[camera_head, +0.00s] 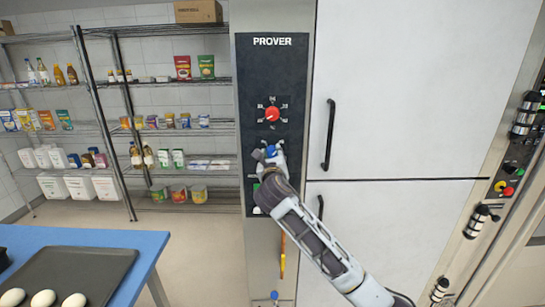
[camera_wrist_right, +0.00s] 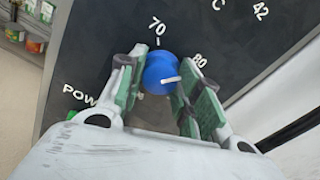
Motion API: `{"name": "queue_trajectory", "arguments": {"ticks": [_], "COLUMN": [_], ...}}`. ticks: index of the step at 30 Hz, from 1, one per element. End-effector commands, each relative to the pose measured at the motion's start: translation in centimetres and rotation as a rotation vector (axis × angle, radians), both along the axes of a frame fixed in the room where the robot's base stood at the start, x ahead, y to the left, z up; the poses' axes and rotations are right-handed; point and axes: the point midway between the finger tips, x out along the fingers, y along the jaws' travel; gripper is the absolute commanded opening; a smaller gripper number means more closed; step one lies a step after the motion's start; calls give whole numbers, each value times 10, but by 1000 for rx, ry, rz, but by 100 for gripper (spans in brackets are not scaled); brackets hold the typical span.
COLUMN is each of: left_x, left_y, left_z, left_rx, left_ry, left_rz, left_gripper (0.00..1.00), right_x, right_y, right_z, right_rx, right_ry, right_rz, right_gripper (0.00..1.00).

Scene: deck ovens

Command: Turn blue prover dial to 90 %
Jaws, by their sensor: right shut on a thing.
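The blue prover dial (camera_wrist_right: 160,72) is a round knob with a white pointer line on the dark panel. In the right wrist view the labels 70 and 80 show around it, and the pointer is aimed to the right, on the side of the 80 label. Other numbers on its scale are hidden by my fingers. My right gripper (camera_wrist_right: 160,84) is shut on the dial, with one green-padded finger on each side. In the head view the dial (camera_head: 271,151) shows just above my right gripper (camera_head: 267,157). My left gripper is not in view.
A red dial (camera_head: 272,114) sits above on the black PROVER panel (camera_head: 272,75). To the right are white doors (camera_head: 400,90) with a black handle (camera_head: 329,135). Shelves of goods stand at the left, and a blue table (camera_head: 150,245) with a dark tray (camera_head: 85,270) stands in front.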

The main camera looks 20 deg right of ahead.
Motion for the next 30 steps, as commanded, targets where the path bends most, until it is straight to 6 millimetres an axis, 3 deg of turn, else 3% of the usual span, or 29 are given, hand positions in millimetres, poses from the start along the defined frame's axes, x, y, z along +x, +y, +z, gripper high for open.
{"name": "queue_trajectory", "arguments": {"ticks": [14, 22, 30], "left_x": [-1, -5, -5], "left_y": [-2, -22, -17], "left_z": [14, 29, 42], "left_rx": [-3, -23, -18], "left_ry": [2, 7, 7], "left_rz": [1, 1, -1], "left_gripper": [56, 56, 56], "right_x": [0, 0, 0], "right_y": [0, 0, -1], "right_z": [2, 2, 2], "right_rx": [104, 248, 416], "right_ry": [-29, -70, -119], "right_rz": [0, 1, 0], "right_gripper": [10, 10, 10]}}
